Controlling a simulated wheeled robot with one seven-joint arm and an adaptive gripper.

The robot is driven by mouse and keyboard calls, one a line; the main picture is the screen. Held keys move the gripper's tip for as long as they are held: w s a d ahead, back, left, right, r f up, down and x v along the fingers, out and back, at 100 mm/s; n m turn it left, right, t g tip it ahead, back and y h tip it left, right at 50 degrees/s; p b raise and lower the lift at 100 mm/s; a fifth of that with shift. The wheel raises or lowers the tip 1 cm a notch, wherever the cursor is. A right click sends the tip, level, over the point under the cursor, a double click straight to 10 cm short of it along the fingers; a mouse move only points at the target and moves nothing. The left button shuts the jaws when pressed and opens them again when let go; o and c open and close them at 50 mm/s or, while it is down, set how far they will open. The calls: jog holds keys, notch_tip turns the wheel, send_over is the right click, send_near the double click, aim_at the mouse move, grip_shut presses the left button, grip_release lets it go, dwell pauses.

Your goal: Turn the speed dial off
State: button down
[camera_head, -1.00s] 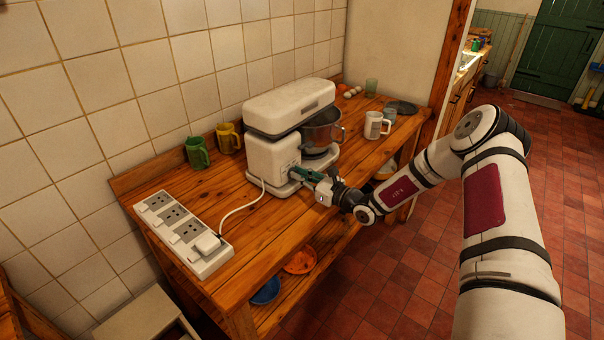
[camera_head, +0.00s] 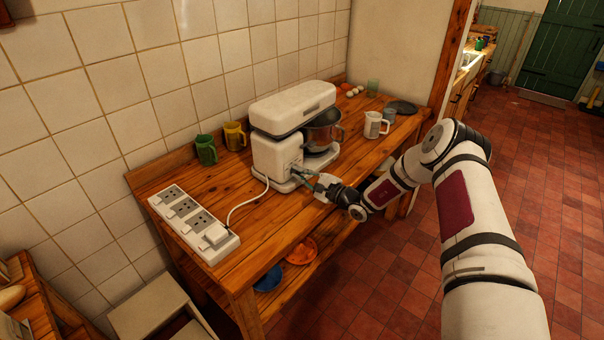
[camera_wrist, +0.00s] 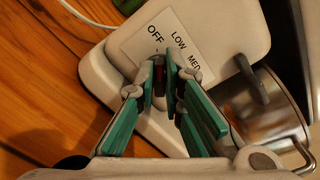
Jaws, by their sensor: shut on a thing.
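A white stand mixer (camera_head: 272,155) stands on the wooden table, its control side facing my gripper. In the wrist view, a white label (camera_wrist: 135,47) on the mixer reads OFF, LOW and MED. My gripper (camera_wrist: 159,70), with green-padded fingers, is shut on the speed dial (camera_wrist: 158,76) just below the label. In the head view, my gripper (camera_head: 307,179) reaches the mixer's side from the right, and the dial is hidden.
A metal bowl (camera_head: 322,138) sits under the mixer head. A white power strip (camera_head: 187,219) with a plugged-in cord (camera_head: 243,204) lies at the left. The table front is clear.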

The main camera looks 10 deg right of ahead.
jog(key=shift+n, duration=0.7)
jog(key=shift+p, duration=0.3)
jog(key=c, duration=1.7)
grip_release()
jog(key=v, duration=1.2)
